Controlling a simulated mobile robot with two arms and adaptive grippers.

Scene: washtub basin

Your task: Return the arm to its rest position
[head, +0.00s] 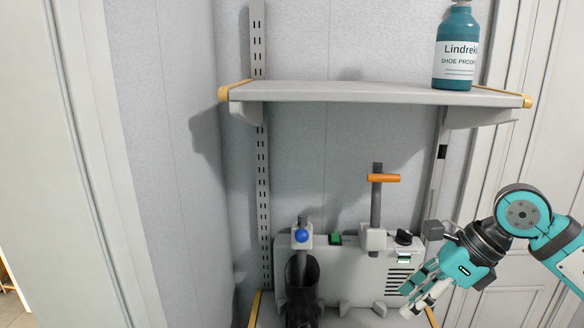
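My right arm comes in from the right edge in the head view. Its teal gripper (408,301) points down and to the left, in front of the right end of a grey machine (345,262). The gripper's fingertips look apart, with nothing seen held between them. Whether it touches the machine or the lower shelf cannot be told. My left gripper is not in view.
A grey upper shelf (350,92) with wooden ends carries a teal shoe-proofer bottle (455,60). Below, the machine has an orange-handled lever (383,178), a blue knob (302,236) and a dark boot (302,285). A white door (535,110) stands behind at right.

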